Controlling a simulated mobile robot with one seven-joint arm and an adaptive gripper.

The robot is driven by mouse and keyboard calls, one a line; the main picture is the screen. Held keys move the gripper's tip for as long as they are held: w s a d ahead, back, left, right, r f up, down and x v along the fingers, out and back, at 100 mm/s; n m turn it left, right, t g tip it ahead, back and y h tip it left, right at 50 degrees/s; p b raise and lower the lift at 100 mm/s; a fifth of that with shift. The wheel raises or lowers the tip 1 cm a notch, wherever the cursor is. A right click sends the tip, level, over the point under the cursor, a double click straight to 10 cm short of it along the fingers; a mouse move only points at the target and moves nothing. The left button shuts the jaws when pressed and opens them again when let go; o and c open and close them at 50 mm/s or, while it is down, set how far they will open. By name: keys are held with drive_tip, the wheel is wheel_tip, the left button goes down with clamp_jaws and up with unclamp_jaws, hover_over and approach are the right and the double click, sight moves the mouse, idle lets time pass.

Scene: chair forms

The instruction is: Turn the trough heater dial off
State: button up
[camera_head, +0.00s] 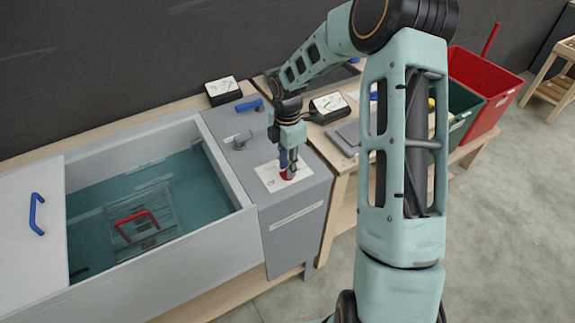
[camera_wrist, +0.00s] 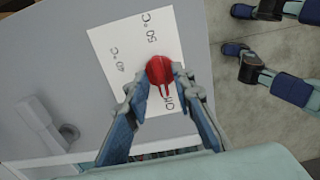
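The red heater dial (camera_wrist: 160,70) sits on a white label (camera_wrist: 112,52) marked 40 °C, 50 °C and a third word, partly covered, that looks like OFF. A narrow red part of the dial extends toward that third word. In the head view the dial (camera_head: 288,174) is at the gripper's tip, partly hidden. My gripper (camera_wrist: 161,76) points down, with one fingertip on each side of the dial. The fingertips appear to touch its sides. The label also shows in the head view (camera_head: 268,177), on top of the grey heater box (camera_head: 229,128).
A water trough (camera_head: 222,248) with a red-handled basket (camera_head: 137,220) adjoins the box on the left. A grey lever or tap (camera_head: 240,143) and a blue handle (camera_head: 249,105) are on the box top. A table with small items and red (camera_head: 480,75) and green bins stand right.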

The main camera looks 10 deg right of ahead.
wheel_tip(320, 180, up, 12)
idle(0.7)
idle(0.4)
